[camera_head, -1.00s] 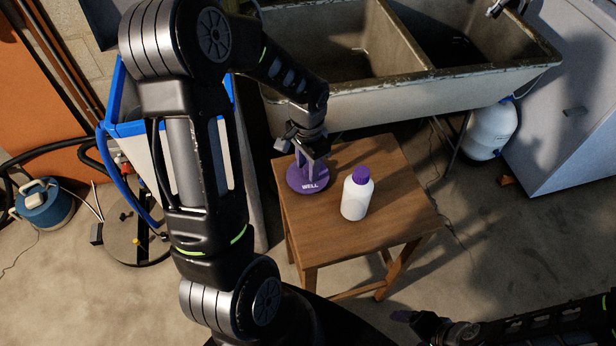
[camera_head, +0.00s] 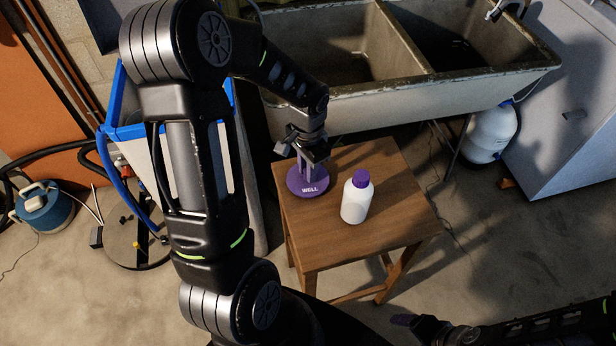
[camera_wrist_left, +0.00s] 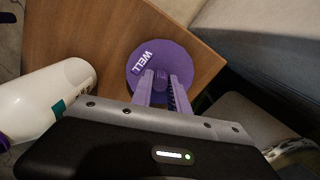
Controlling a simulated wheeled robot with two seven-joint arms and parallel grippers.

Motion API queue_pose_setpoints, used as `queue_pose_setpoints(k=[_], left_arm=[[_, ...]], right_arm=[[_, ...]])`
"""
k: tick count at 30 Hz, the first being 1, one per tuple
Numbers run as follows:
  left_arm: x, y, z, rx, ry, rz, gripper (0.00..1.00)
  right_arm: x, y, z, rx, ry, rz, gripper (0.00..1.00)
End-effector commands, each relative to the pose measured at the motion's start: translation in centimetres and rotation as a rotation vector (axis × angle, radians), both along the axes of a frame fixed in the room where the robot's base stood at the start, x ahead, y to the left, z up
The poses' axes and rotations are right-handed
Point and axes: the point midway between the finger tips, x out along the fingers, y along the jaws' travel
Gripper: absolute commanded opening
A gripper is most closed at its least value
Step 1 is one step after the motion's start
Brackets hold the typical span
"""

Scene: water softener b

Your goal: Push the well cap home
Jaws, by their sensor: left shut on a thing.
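The well cap (camera_head: 308,184) is a purple disc lettered WELL with a small purple knob on top. It lies at the left back part of the wooden stool's top (camera_head: 350,236). My left gripper (camera_head: 309,172) points down at it and is shut on its knob. In the left wrist view the purple fingers (camera_wrist_left: 162,88) hold the knob of the cap (camera_wrist_left: 150,60). The cap's underside is hidden. My right gripper (camera_head: 412,321) is low at the right, dark and small; its jaws do not show clearly.
A white bottle with a purple lid (camera_head: 356,202) stands on the stool just right of the cap. A blue-rimmed white bin (camera_head: 135,128) stands left, partly behind my left arm. A stone sink (camera_head: 430,95) is behind the stool. The stool's front right is clear.

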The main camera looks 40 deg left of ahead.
Motion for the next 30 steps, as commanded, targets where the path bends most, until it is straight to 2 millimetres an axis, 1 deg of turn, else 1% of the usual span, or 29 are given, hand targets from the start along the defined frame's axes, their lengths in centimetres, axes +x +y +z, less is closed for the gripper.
queue_pose_setpoints(k=[9, 11, 23, 26, 29, 30], left_arm=[[0.0, 0.0, 3.0, 0.000, -0.001, 0.000, 0.00], [0.0, 0.0, 3.4, 0.000, -0.001, -0.001, 0.00], [0.1, -0.1, 3.5, 0.000, -0.001, 0.001, 0.00], [0.7, -0.4, 3.8, 0.001, -0.001, 0.009, 0.00], [2.0, -1.3, 4.6, 0.003, -0.003, 0.028, 0.00], [2.7, -1.9, 5.0, 0.003, -0.003, 0.041, 0.00]], right_arm=[[0.0, 0.0, 2.3, 0.000, 0.000, 0.000, 0.84], [0.0, 0.0, 2.6, 0.000, 0.000, 0.000, 0.84], [0.0, 0.0, 2.6, 0.000, 0.000, 0.000, 0.84], [0.0, 0.0, 2.6, 0.000, 0.000, 0.000, 0.84], [0.0, 0.0, 2.5, -0.001, 0.001, 0.000, 0.84], [0.0, 0.0, 2.5, -0.001, 0.001, -0.001, 0.84]])
